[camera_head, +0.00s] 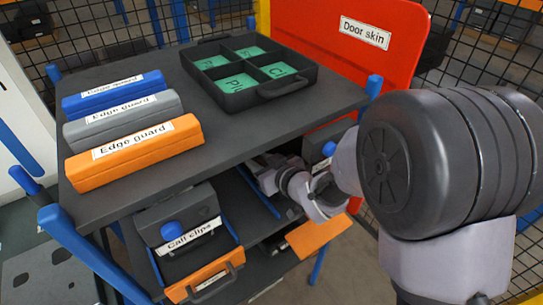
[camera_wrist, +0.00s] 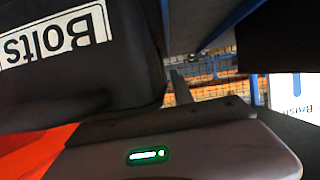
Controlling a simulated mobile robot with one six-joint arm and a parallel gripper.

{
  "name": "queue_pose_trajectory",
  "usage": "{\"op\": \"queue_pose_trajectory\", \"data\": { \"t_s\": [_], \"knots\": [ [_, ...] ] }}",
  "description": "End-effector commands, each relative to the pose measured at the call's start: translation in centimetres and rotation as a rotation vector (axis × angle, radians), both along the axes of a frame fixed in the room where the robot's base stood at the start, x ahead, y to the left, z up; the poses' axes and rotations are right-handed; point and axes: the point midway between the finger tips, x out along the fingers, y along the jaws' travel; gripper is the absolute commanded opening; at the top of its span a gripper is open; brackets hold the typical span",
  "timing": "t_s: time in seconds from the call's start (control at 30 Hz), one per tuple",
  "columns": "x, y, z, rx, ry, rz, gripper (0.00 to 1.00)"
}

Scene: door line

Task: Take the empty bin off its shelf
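My arm reaches under the top board of the rack, and my gripper (camera_head: 264,172) is at the middle level, largely hidden by the board and my wrist. In the wrist view a grey finger (camera_wrist: 180,90) shows beyond the gripper body with its green light. A dark bin labelled "Bolts" (camera_wrist: 85,75), upside down in that picture, is close beside the finger; I cannot tell whether they touch. I cannot see which bin is empty.
The top board (camera_head: 235,125) carries orange, grey and blue edge guard boxes (camera_head: 135,150) and a black divided tray (camera_head: 250,75) with green compartments. Blue posts (camera_head: 80,240) stand at the corners. A red door skin (camera_head: 370,45) and mesh fence are behind.

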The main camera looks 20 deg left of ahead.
Motion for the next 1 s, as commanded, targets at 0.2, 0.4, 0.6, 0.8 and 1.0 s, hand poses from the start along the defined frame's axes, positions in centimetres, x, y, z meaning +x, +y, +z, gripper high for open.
{"op": "queue_pose_trajectory", "data": {
  "t_s": [0.2, 0.4, 0.6, 0.8, 1.0],
  "knots": [
    [0.00, 0.00, 0.02, 0.000, 0.000, 0.000, 0.19],
    [0.00, 0.01, 0.02, 0.000, 0.000, 0.000, 0.00],
    [0.00, 0.01, 0.02, 0.000, 0.000, 0.000, 0.00],
    [0.00, 0.02, 0.03, 0.000, 0.000, 0.000, 0.00],
    [0.00, 0.02, 0.03, 0.000, 0.000, 0.000, 0.00]
  ]
}}
